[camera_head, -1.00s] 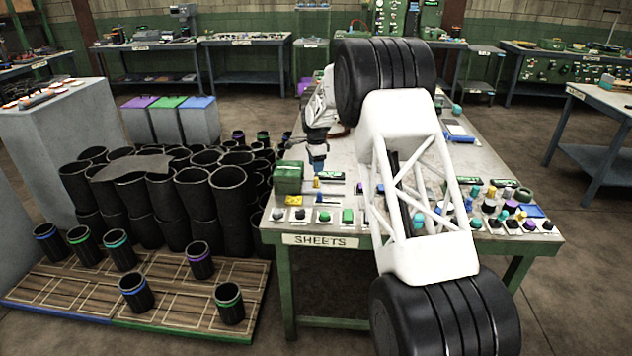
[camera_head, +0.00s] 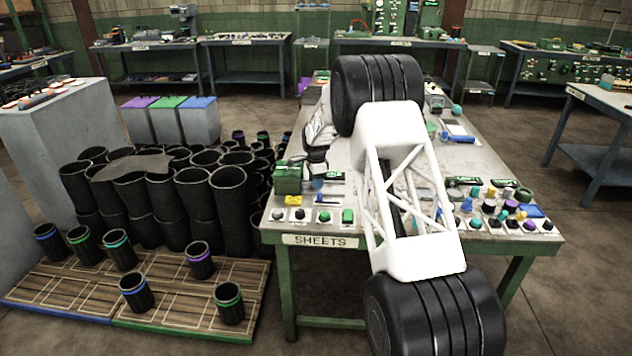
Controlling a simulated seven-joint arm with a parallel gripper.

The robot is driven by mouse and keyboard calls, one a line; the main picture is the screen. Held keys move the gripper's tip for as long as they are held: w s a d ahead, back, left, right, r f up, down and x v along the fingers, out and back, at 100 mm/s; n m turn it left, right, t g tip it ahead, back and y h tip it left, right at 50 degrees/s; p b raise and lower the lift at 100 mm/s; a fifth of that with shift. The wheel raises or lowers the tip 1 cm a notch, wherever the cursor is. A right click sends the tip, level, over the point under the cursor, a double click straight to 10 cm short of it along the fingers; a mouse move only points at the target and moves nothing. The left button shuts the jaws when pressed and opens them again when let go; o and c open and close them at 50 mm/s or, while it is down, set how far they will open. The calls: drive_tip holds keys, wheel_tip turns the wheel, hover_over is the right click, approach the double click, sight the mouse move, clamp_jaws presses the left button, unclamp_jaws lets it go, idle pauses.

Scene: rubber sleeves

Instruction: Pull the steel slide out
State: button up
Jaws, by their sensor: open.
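My gripper (camera_head: 317,180) points down at the front left of the SHEETS table (camera_head: 320,240), low over the small parts and just right of a green box (camera_head: 288,178). Its jaws are open and nothing shows between them, though the fingertips are small and partly blurred. I cannot pick out the steel slide for certain. Whether the fingers touch anything below them is not clear. My white arm and its black joints cover the middle of the table.
A row of button boxes, including a green one (camera_head: 347,216), lines the table's front edge. Several coloured knobs (camera_head: 490,208) crowd the front right. Black rubber sleeves (camera_head: 232,190) stand close on the left, and more stand on a wooden pallet (camera_head: 180,300). The table's right middle is mostly clear.

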clamp_jaws()
drive_tip(key=d, duration=1)
drive_tip(key=shift+d, duration=0.3)
unclamp_jaws()
drive_tip(key=shift+d, duration=0.1)
drive_tip(key=shift+r, duration=0.1)
wheel_tip(320, 180, up, 8)
drive_tip(key=shift+f, duration=0.2)
